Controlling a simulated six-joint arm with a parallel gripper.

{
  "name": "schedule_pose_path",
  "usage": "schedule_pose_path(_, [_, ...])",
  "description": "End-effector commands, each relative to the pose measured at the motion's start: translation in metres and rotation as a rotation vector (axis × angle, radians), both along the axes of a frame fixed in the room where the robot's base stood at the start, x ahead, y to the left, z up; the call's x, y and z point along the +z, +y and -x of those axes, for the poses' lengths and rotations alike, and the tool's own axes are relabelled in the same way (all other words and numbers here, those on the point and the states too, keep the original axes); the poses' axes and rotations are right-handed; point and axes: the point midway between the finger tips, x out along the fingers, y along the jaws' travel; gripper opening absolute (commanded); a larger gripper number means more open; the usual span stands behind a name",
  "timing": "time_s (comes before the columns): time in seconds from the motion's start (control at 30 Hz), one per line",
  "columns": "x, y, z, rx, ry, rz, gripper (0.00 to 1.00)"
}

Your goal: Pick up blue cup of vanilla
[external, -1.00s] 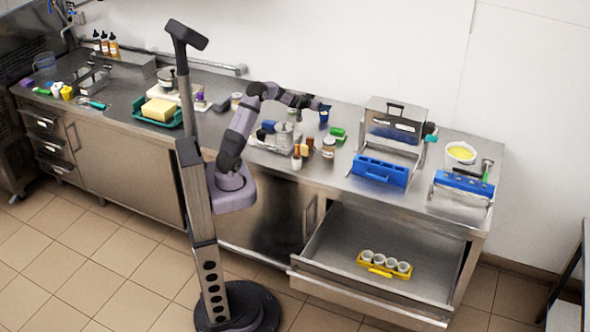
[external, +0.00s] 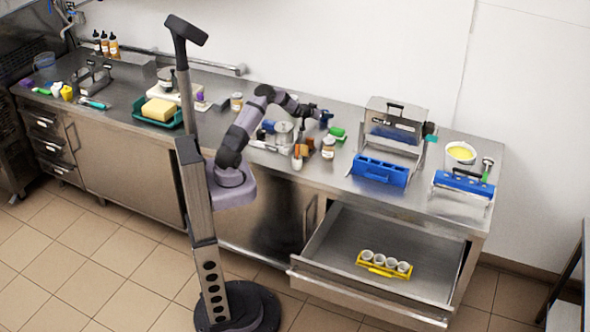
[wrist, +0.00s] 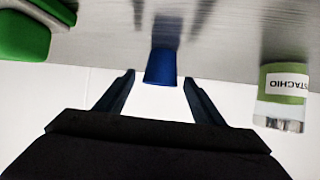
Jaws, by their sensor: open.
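The blue cup (wrist: 160,67) stands on the counter in the middle of the wrist view, which shows the scene upside down. No vanilla label can be read on it. In the external view the blue cup (external: 326,116) shows small at the back of the counter, beside the end of my arm. My gripper (wrist: 159,73) is open, with one finger on each side of the cup's near part. A gap shows on both sides, and the fingers are not closed on it. My gripper (external: 314,112) is partly merged with the cup in the external view.
A jar labelled pistachio (wrist: 282,96) stands right of the fingers in the wrist view. A green object (wrist: 24,37) lies at the left. An open drawer (external: 340,232) holds a yellow rack of cups (external: 372,270).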

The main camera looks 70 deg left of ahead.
Motion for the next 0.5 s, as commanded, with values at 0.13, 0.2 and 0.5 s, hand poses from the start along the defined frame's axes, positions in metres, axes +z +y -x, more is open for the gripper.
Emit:
schedule_pose_path(0.13, [-0.0014, 0.0004, -0.001, 0.0, 0.001, 0.001, 0.62])
schedule_pose_path(0.2, [-0.0013, 0.0004, -0.0009, 0.0, 0.001, 0.001, 0.62])
schedule_pose_path(0.5, [-0.0005, 0.0006, -0.001, 0.0, 0.0, 0.0, 0.2])
